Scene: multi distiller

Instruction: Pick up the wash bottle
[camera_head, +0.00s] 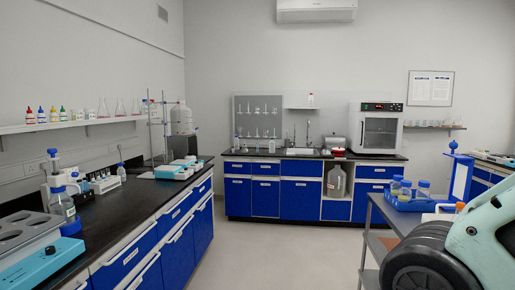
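Several small white bottles with coloured tops stand on the left wall shelf in the head view; they look like wash bottles. They include a red-topped one (30,117), a blue-topped one (41,117) and a green-topped one (53,116). I cannot tell which bottle the task means. My gripper is not in view. A teal and dark part at the lower right looks like my own arm and hides part of the cart.
A black-topped bench (110,215) with blue drawers runs along the left, carrying devices and bottles. A grey cart (385,207) with a blue tray of bottles (400,205) stands at right. The floor (285,255) between them is clear. An oven (380,130) sits on the back bench.

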